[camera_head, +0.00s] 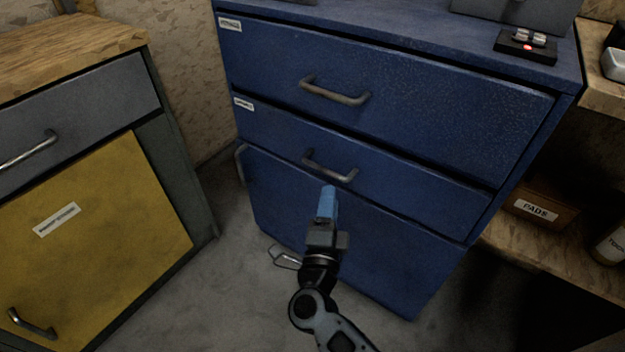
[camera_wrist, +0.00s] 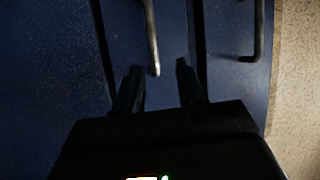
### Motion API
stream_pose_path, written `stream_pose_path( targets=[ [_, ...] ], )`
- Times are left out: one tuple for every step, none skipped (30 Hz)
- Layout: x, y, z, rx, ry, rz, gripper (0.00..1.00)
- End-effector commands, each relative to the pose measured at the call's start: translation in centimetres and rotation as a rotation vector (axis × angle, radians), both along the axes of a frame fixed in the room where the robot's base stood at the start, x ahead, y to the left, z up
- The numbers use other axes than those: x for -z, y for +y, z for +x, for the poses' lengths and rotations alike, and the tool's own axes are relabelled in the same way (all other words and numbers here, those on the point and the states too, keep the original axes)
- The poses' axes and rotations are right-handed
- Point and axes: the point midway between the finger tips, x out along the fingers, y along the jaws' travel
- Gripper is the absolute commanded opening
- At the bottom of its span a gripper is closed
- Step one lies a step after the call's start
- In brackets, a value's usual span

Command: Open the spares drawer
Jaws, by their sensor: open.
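A blue cabinet has a deep upper drawer (camera_head: 430,105), a shallower second drawer (camera_head: 410,172) and a large panel (camera_head: 370,235) below. The two drawers carry small white labels too small to read, so I cannot tell which is the spares drawer. Both drawers look shut. The upper one has a grey bar handle (camera_head: 335,91); the second has another (camera_head: 330,166). My gripper (camera_head: 328,190) is just below the second handle in the head view. In the wrist view my gripper (camera_wrist: 158,74) is open, with a bar handle (camera_wrist: 152,38) lined up between its fingers; contact cannot be told.
A wood-topped cabinet with a grey drawer (camera_head: 75,118) and yellow door (camera_head: 95,225) stands at left. A small black device with a red light (camera_head: 527,47) sits on the blue cabinet. Right shelves hold a PADS box (camera_head: 540,208) and a jar (camera_head: 612,243). Grey floor (camera_head: 225,285) lies between the cabinets.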

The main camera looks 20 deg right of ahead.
Motion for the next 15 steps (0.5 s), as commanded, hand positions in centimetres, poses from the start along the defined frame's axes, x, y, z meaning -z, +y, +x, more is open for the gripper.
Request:
stream_pose_path(
  targets=[
    [0.6, 0.5, 1.0, 0.009, -0.007, 0.026, 0.4],
    [0.7, 0.6, 1.4, 0.013, -0.009, 0.04, 0.4],
    [0.8, 0.8, 1.7, 0.018, -0.01, 0.052, 0.4],
    [0.8, 0.9, 2.0, 0.021, -0.012, 0.062, 0.4],
    [0.8, 0.9, 2.2, 0.024, -0.013, 0.067, 0.4],
    [0.8, 0.9, 2.4, 0.026, -0.013, 0.072, 0.4],
    [0.8, 0.8, 2.5, 0.027, -0.013, 0.073, 0.4],
    [0.8, 0.7, 2.7, 0.028, -0.013, 0.074, 0.4],
    [0.7, 0.5, 3.0, 0.028, -0.013, 0.074, 0.4],
    [0.6, 0.3, 3.3, 0.028, -0.013, 0.074, 0.4],
    [0.5, 0.1, 3.7, 0.029, -0.014, 0.074, 0.4],
    [0.4, -0.3, 4.2, 0.03, -0.015, 0.074, 0.4],
    [0.4, -0.5, 4.5, 0.029, -0.014, 0.073, 0.4],
    [0.3, -0.8, 5.0, 0.03, -0.015, 0.074, 0.4],
    [0.1, -1.0, 5.5, 0.029, -0.015, 0.073, 0.4]
  ],
)
